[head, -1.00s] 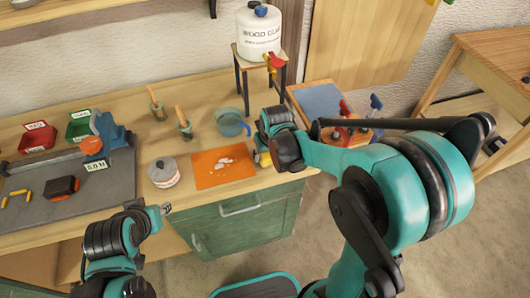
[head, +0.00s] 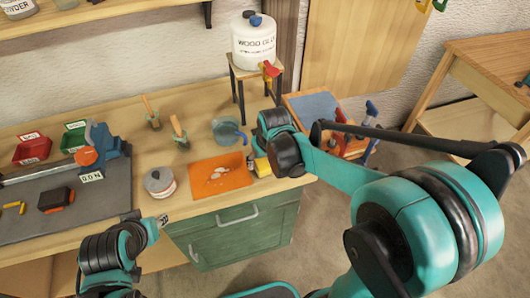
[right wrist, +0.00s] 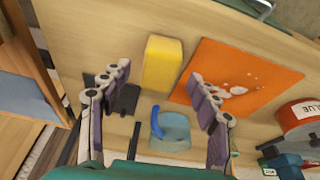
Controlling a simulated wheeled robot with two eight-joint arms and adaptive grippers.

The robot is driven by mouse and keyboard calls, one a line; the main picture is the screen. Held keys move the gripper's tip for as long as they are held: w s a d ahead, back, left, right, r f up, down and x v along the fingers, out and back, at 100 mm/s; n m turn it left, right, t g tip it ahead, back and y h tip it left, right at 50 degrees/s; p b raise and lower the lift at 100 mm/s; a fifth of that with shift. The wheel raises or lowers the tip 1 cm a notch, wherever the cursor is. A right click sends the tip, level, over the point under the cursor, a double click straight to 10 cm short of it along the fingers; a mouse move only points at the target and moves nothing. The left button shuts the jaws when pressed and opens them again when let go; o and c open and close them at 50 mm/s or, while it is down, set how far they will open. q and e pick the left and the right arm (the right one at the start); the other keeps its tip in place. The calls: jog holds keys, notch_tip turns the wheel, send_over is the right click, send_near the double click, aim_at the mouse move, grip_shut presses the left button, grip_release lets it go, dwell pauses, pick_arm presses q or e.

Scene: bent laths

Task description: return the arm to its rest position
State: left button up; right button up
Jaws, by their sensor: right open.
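My right arm reaches in from the right in the head view, its wrist (head: 280,140) above the bench's right end. Its fingers are mostly hidden there. In the right wrist view my right gripper (right wrist: 158,78) is open, fingers wide apart and empty. A yellow block (right wrist: 163,63) lies on the bench beyond the fingertips, apart from them; it also shows below the wrist in the head view (head: 262,167). My left gripper (head: 161,220) is at the bench's front edge, small in view; its jaw opening is unclear.
An orange mat (head: 205,180) with pale spots, a round tin (head: 160,183), a blue cup (head: 227,131) and two handled tools stand near. A wood glue tank (head: 253,45) on a stool (head: 240,80) stands behind. A blue-topped box with clamps is at right.

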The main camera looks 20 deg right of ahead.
jog(key=v, duration=0.9)
jog(key=s+d+f+m+t, duration=0.1)
jog(key=s+d+f+t, duration=0.1)
jog(key=s, duration=1.1)
jog(key=shift+t, duration=0.9)
